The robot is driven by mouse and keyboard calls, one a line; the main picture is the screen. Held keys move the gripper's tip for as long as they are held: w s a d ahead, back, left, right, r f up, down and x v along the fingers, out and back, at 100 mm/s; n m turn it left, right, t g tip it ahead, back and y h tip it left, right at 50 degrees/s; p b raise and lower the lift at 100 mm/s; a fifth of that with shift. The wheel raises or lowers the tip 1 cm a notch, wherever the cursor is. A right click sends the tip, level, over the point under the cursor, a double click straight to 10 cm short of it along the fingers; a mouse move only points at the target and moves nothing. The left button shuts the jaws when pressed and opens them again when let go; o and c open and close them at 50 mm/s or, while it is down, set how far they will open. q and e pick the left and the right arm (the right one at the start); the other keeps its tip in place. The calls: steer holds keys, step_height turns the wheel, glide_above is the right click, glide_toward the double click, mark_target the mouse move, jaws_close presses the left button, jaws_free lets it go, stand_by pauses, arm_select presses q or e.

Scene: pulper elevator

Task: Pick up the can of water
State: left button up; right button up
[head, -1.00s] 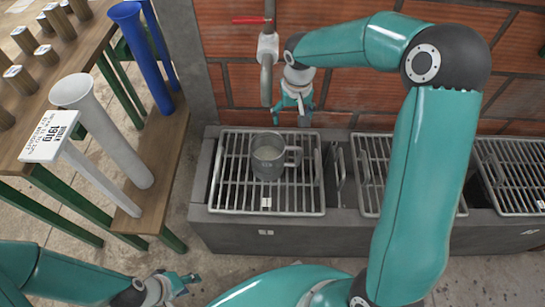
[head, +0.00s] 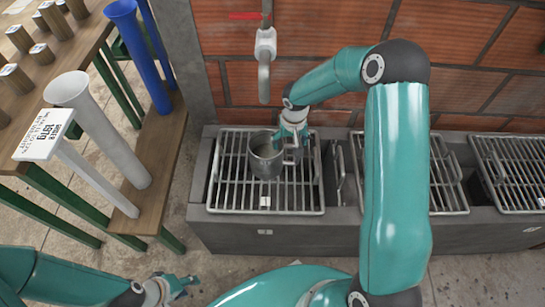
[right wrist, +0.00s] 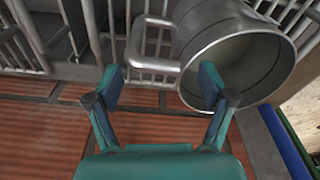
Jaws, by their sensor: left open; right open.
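The can of water (head: 262,165) is a grey metal can with a side handle, standing on the left metal grate. Its handle points right in the head view, and my right gripper (head: 292,138) is at that side, by the rim and handle. In the right wrist view the can (right wrist: 205,25) shows its open mouth, and my right gripper (right wrist: 163,82) has its fingers spread. The handle lies between the finger lines, and one finger overlaps the can's mouth. Whether a finger touches the can is unclear. My left gripper (head: 183,284) is open and empty, low at the left.
The grate (head: 220,205) covers a grey concrete trough (head: 270,228). A tap (head: 264,60) hangs from the brick wall behind the can. A wooden bench (head: 165,170) with white and blue tubes stands left. More grates lie to the right.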

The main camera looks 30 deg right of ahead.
steer(key=shift+f, duration=0.4)
jaws_close()
steer(key=shift+w, duration=0.1)
